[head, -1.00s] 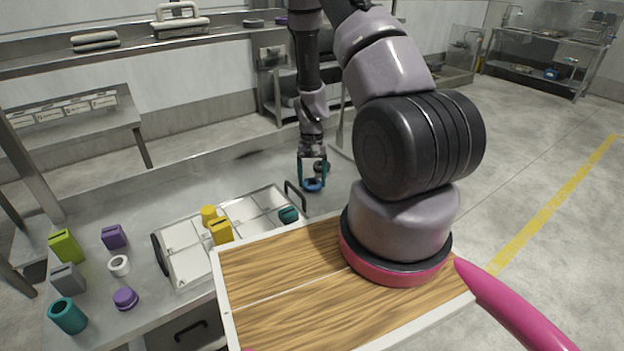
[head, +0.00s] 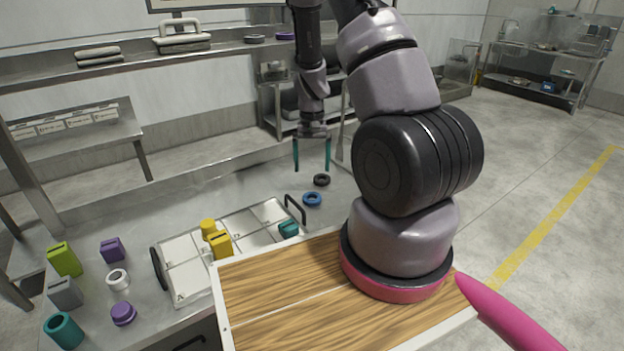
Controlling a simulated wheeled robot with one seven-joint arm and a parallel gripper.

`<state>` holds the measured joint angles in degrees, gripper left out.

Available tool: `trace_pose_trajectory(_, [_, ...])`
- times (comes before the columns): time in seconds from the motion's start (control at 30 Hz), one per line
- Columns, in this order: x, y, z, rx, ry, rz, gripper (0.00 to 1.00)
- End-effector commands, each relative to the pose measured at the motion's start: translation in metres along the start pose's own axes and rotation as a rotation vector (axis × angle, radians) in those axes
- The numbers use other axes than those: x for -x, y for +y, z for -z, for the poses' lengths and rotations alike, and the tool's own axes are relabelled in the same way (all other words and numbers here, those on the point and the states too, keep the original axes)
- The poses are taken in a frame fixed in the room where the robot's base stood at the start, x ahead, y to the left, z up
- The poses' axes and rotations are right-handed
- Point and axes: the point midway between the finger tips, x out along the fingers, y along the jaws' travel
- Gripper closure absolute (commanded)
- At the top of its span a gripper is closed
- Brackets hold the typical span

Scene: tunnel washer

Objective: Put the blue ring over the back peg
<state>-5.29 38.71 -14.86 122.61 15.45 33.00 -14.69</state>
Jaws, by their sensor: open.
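The blue ring (head: 312,204) lies flat on the steel table (head: 235,175), just beyond the tray's right end. My gripper (head: 312,168) is open and empty, pointing down, with its two teal fingers apart. Its fingertips show above the blue ring in the picture and are clear of it. A black ring (head: 321,184) lies on the table just behind the blue ring. I cannot make out the back peg.
The divided white tray (head: 187,268) holds yellow pieces (head: 221,244) and a teal piece (head: 289,228); its black handle (head: 295,210) stands beside the blue ring. Several blocks and cylinders stand at the left. A shelf behind carries a grey ring (head: 255,39) and a purple ring (head: 286,36).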

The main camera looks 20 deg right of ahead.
Motion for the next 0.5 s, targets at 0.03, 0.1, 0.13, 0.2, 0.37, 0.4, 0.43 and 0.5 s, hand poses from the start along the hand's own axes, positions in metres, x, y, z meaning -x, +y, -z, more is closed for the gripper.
trace_pose_trajectory(0.03, [0.007,-0.001,0.001,0.000,0.003,0.001,0.00])
trace_pose_trajectory(0.1, [0.013,0.000,0.000,0.000,0.001,0.000,0.00])
trace_pose_trajectory(0.13, [0.015,0.000,0.000,-0.001,0.001,0.000,0.00])
trace_pose_trajectory(0.2, [0.018,0.000,0.000,-0.001,0.001,0.000,0.00])
trace_pose_trajectory(0.37, [0.024,-0.001,-0.001,-0.001,0.005,0.005,0.00])
trace_pose_trajectory(0.4, [0.030,-0.003,-0.001,-0.001,0.012,0.012,0.00])
trace_pose_trajectory(0.43, [0.037,-0.005,-0.002,-0.001,0.020,0.021,0.00])
trace_pose_trajectory(0.5, [0.060,-0.011,-0.006,-0.001,0.043,0.047,0.00])
